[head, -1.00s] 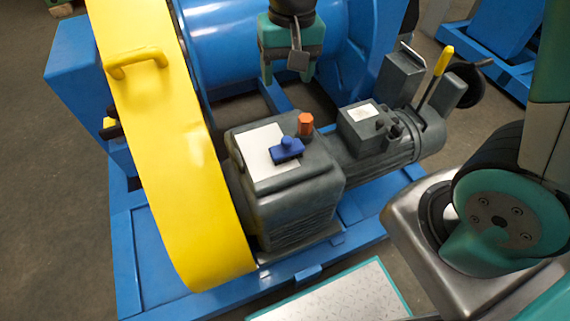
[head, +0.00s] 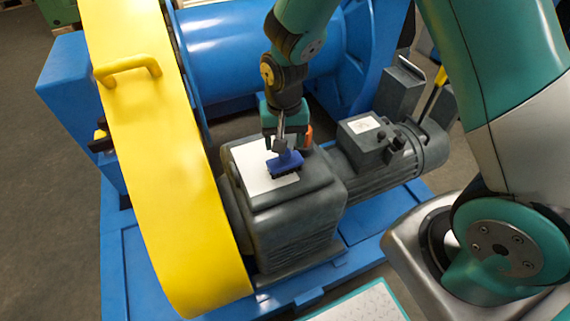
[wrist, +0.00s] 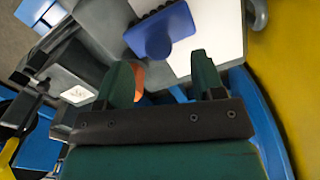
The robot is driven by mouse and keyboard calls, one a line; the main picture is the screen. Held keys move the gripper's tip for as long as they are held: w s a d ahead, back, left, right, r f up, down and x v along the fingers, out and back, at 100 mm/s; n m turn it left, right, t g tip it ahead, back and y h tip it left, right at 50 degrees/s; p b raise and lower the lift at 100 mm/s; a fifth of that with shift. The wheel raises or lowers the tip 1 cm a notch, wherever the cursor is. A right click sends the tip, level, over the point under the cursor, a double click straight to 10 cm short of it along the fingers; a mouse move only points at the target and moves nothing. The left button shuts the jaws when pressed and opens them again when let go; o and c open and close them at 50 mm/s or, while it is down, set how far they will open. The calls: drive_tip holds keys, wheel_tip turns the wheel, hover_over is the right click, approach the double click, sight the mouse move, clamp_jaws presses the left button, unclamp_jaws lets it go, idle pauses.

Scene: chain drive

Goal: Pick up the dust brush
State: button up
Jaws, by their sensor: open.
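The dust brush (head: 286,164) is blue with dark bristles and a raised grip. It sits on the white plate (head: 254,172) on top of the grey gearbox (head: 300,212). In the head view my gripper (head: 285,137) is over the gearbox, just behind and above the brush, partly overlapping it. In the wrist view the brush (wrist: 160,33) lies beyond the two fingertips (wrist: 163,72), with its rounded grip pointing toward the gap between them. The fingers are apart, with nothing between them.
An orange hexagonal cap (head: 309,133) stands close to my gripper on the gearbox. A yellow guard (head: 150,150) rises on the left, a blue drum (head: 225,50) is behind, and a grey motor (head: 385,165) is on the right.

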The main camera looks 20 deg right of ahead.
wheel_tip(320, 180, down, 5)
drive_tip(key=shift+s+d+r+b, duration=0.1)
drive_tip(key=shift+r+b, duration=0.05)
drive_tip(key=shift+b, duration=0.25)
drive_tip(key=shift+c, duration=0.3)
drive_tip(key=c, duration=1)
drive_tip(key=shift+r, duration=0.1)
wheel_tip(320, 180, up, 20)
drive_tip(key=p, duration=0.3)
drive_tip(key=shift+p, duration=0.4)
